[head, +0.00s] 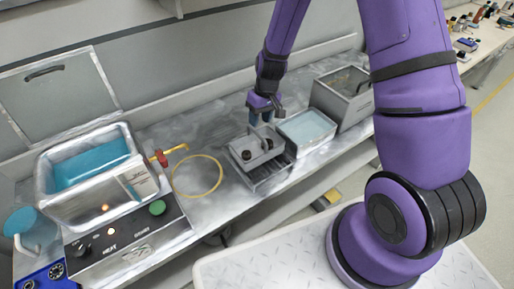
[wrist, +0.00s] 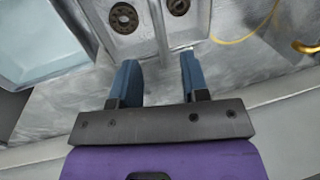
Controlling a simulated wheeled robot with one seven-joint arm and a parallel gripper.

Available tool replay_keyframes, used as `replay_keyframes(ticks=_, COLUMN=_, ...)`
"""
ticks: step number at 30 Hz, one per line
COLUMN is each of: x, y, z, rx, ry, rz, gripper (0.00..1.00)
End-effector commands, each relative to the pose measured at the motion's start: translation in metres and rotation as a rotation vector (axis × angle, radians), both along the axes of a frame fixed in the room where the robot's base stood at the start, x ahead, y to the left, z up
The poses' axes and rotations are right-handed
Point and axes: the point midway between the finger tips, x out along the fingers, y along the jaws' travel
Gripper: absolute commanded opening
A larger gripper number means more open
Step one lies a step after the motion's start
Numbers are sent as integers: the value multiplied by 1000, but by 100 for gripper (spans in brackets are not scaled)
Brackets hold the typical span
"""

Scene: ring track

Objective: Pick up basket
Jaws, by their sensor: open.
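The basket (head: 262,160) is a small grey open tray with an upright divider or handle across its middle. It stands on the bench, left of the shallow tray of pale blue liquid. Dark round ring parts lie in it, one on each side of the divider in the wrist view. My gripper (head: 263,116) is just above the basket, pointing down. In the wrist view the blue fingers of my gripper (wrist: 159,62) are apart with nothing between them, and the basket (wrist: 185,31) lies just beyond the fingertips. Whether the fingers touch it I cannot tell.
A tray of pale blue liquid (head: 306,126) and a grey bin (head: 343,97) stand to the right. A lidded tank of blue liquid (head: 90,170), a yellow ring (head: 219,175) on the bench and a control panel (head: 125,240) are to the left. A dark rack (head: 272,178) sits by the basket.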

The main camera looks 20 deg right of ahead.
Motion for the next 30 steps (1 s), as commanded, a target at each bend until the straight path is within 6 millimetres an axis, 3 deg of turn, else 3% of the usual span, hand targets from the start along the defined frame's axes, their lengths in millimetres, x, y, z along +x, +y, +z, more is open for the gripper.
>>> replay_keyframes(ticks=8, x=-1, y=4, z=-18, rx=0, ry=1, rz=0, gripper=42)
replay_keyframes(ticks=18, x=-4, y=13, z=-58, rx=1, ry=1, rz=-1, gripper=42)
replay_keyframes(ticks=28, x=-4, y=14, z=-62, rx=0, ry=-1, rz=0, gripper=42)
replay_keyframes(ticks=30, x=-4, y=14, z=-62, rx=0, ry=-1, rz=0, gripper=26)
